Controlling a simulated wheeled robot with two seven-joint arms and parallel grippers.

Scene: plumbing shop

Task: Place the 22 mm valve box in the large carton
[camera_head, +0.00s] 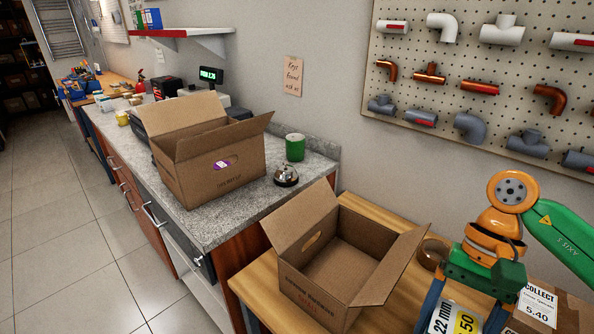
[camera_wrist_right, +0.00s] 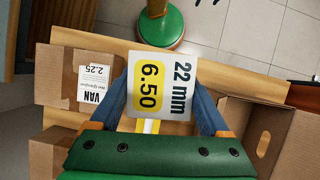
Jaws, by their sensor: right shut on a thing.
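My right gripper (camera_head: 462,312) is shut on the 22 mm valve box (camera_head: 450,320), low at the right of the head view. In the right wrist view the valve box's white and yellow label (camera_wrist_right: 160,85) reads 22 mm and 6.50, between my two blue fingers. An open brown carton with a purple sticker (camera_head: 218,178) stands on the grey counter and looks the larger of two. The other open carton (camera_head: 310,290) stands on the wooden table, left of my right gripper, and looks empty. The inside of the counter carton is mostly hidden. My left gripper is not in view.
A bell (camera_head: 286,176) and a green mug (camera_head: 295,147) stand right of the counter carton. A tape roll (camera_head: 433,252) lies beside the table carton. A box labelled COLLECT (camera_head: 570,310) stands at the right; a box labelled VAN (camera_wrist_right: 60,80) shows in the wrist view.

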